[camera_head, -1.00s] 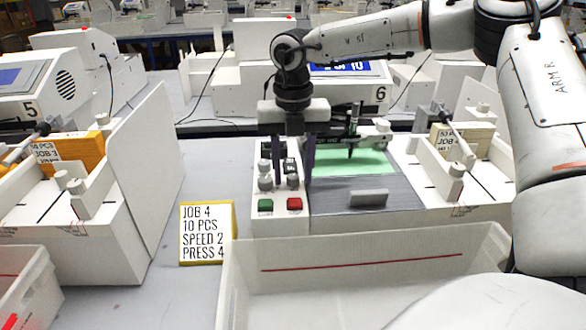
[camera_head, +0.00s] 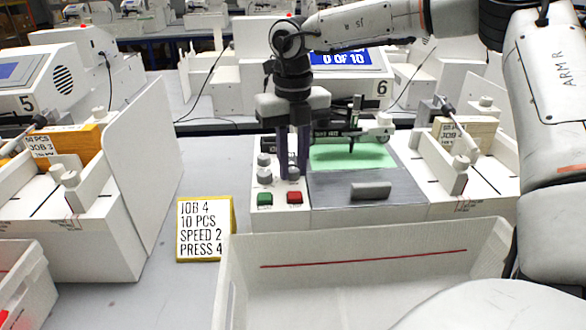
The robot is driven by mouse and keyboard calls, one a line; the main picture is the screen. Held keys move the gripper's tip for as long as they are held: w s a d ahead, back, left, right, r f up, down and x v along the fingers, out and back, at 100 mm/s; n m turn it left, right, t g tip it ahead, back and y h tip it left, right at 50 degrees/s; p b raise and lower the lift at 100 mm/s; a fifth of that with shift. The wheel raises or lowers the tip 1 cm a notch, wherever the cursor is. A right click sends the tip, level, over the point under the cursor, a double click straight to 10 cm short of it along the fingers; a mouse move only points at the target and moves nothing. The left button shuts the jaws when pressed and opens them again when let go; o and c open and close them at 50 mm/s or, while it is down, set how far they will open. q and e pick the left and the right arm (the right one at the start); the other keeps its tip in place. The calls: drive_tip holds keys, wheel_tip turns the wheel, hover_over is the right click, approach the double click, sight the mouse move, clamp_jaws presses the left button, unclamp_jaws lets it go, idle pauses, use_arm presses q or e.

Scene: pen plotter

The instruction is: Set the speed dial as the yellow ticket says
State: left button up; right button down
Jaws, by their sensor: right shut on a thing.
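The yellow ticket (camera_head: 205,229) stands on the table and reads JOB 4, 10 PCS, SPEED 2, PRESS 4. Behind it to the right is the plotter's white control panel (camera_head: 278,212) with small grey dials in two columns. My right gripper (camera_head: 293,170) points down over the right column, its dark fingers closed around a dial (camera_head: 293,173) there. The fingers hide much of that column, and I cannot read the dial's setting or label. Another dial (camera_head: 264,177) stands free in the left column. My left gripper is not in view.
A green button (camera_head: 265,198) and a red button (camera_head: 295,197) sit in front of the dials. The pen carriage (camera_head: 352,132) is over a green sheet (camera_head: 350,156) to the right. A white bin (camera_head: 365,283) stands in front. The blue display (camera_head: 345,57) reads 0 OF 10.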

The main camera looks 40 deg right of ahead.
sight(293, 170)
drive_tip(key=n+b, duration=0.1)
drive_tip(key=n, duration=0.4)
drive_tip(key=shift+n, duration=0.3)
idle(0.4)
drive_tip(key=c, duration=1.5)
unclamp_jaws()
drive_tip(key=shift+c, duration=0.2)
wheel_tip(293, 170, up, 10)
drive_tip(key=shift+r, duration=0.2)
